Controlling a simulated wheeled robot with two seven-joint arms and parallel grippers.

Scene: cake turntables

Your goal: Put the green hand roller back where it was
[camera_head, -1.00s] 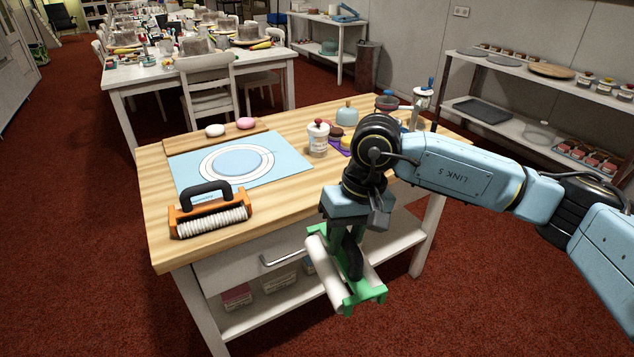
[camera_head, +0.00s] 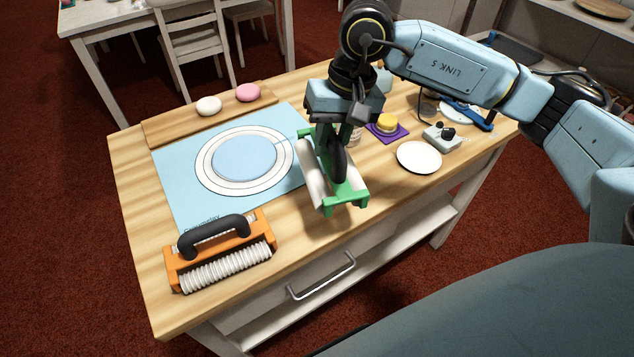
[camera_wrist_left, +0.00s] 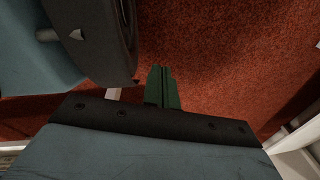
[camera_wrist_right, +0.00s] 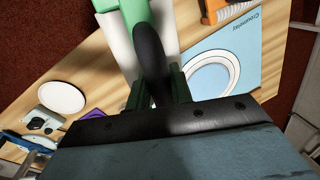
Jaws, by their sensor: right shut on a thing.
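The green hand roller (camera_head: 346,196) has a green frame, white rollers and a black handle. My right gripper (camera_head: 330,133) is shut on its handle, above the front part of the worktable (camera_head: 130,200). The roller appears raised; the gap beneath it is unclear. In the right wrist view the green roller (camera_wrist_right: 135,12) extends ahead of the gripper (camera_wrist_right: 155,92), its far end cut off. My left gripper (camera_wrist_left: 163,88) shows only in the left wrist view, fingers together and empty, over red carpet.
An orange roller (camera_head: 220,250) stands at the table's front left. A blue mat (camera_head: 180,165) with white rings lies behind. Bare wood lies between the orange and green rollers.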

